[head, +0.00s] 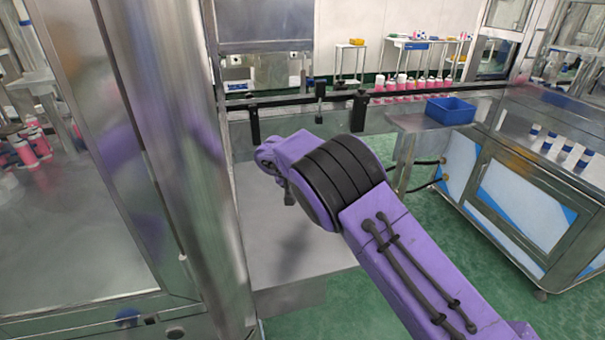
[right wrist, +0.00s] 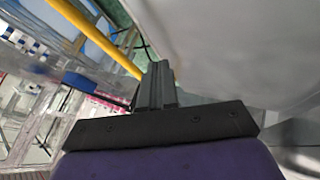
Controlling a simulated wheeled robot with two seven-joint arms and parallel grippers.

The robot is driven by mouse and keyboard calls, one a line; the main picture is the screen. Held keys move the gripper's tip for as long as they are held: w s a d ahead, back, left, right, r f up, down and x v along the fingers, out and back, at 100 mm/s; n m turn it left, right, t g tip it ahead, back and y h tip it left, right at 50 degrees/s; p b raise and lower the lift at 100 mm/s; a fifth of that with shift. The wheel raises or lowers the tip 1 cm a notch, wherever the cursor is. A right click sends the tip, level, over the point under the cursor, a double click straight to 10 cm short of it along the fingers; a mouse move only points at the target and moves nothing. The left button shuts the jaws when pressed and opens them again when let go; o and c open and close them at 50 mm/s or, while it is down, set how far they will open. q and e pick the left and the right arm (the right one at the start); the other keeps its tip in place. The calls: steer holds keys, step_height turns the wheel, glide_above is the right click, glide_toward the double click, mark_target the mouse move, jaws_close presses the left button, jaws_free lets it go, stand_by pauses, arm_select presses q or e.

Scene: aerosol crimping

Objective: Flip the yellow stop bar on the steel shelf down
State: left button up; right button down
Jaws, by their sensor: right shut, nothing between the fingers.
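The yellow stop bar (right wrist: 98,40) shows in the right wrist view as a slanted rod, running from the top edge down to the left side of my right gripper (right wrist: 160,66). The gripper's dark fingers are shut together with nothing between them. The bar's lower end is close to the fingertips; I cannot tell if they touch. In the head view my right arm reaches over the grey steel shelf (head: 300,265), and neither the bar nor the gripper fingers can be made out there. My left gripper is not in view.
A steel post (head: 185,150) stands left of the shelf. A dark rail (head: 275,100) runs behind my right arm. A blue bin (head: 450,110) sits on a steel cabinet at the right, with several small bottles (head: 566,152) nearby. Green floor shows between shelf and cabinet.

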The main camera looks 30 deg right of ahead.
steer(key=p+x, duration=0.1)
steer(key=x, duration=0.2)
steer(key=shift+s+d, duration=0.1)
steer(key=shift+d, duration=0.2)
steer(key=d+p, duration=0.1)
steer(key=d, duration=0.1)
steer(key=shift+s+d+r+p, duration=0.1)
steer(key=shift+d+p, duration=0.2)
steer(key=shift+s+d, duration=0.3)
steer(key=shift+d, duration=0.35)
steer(key=shift+w, duration=0.1)
